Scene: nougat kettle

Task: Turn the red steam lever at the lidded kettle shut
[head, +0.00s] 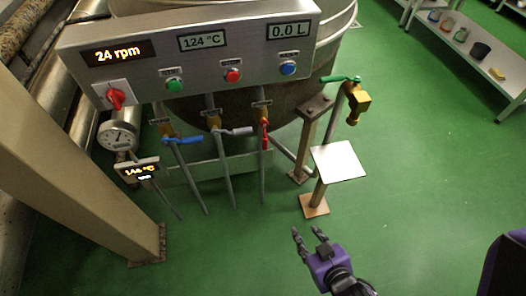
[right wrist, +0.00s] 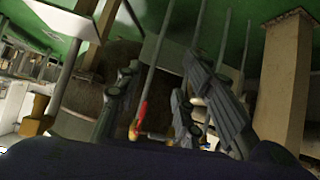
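The red steam lever (head: 265,133) sits on the rightmost of three valve pipes under the control panel (head: 200,55). Its handle hangs down, along the pipe. The kettle (head: 335,30) stands behind the panel; whether it is lidded cannot be told. My right gripper (head: 309,233) is in front and below, right of the lever and well apart from it. Its fingers are spread and empty. In the right wrist view the red handle (right wrist: 141,112) shows in the gap between the fingers (right wrist: 150,90), beyond them. My left gripper is not in view.
A blue lever (head: 183,139) and a grey lever (head: 235,132) are left of the red one. A brass tap with green handle (head: 355,100) and a square plate on a post (head: 340,160) stand right. A beige column (head: 75,150) stands left.

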